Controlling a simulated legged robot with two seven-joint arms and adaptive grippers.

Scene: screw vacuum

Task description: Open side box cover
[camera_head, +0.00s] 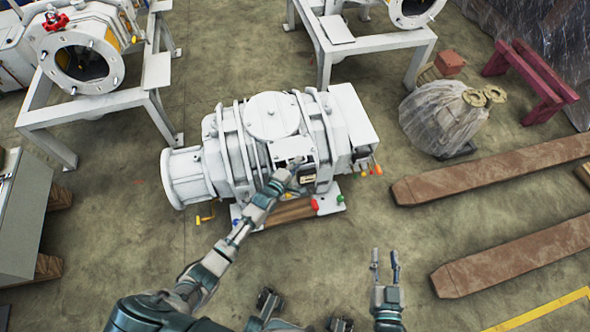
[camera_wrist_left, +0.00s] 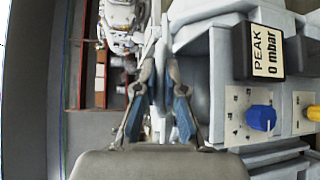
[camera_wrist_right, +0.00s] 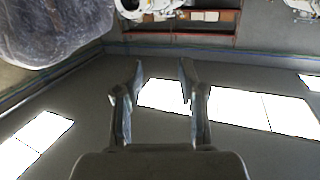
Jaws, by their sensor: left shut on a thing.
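A white vacuum pump (camera_head: 272,115) stands on the floor ahead of me. On its near side is a side box whose pale flat cover (camera_head: 290,149) shows just behind my left gripper (camera_head: 292,168). In the left wrist view my left gripper (camera_wrist_left: 160,68) is shut on the cover's thin edge, which stands up between its fingers. Beside it are a black display (camera_wrist_left: 267,50) reading "PEAK 0 mbar" and a blue knob (camera_wrist_left: 261,118). The cover's exact tilt is hard to tell. My right gripper (camera_head: 385,262) is open and empty, apart from the pump; its fingers also show in the right wrist view (camera_wrist_right: 161,68).
Two brown beams (camera_head: 490,172) lie on the floor to the right. A plastic-wrapped bundle (camera_head: 437,120) stands behind them. White metal frames (camera_head: 62,122) carry machines at the back. A grey cabinet (camera_head: 22,215) stands at the left. Floor around my right gripper is clear.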

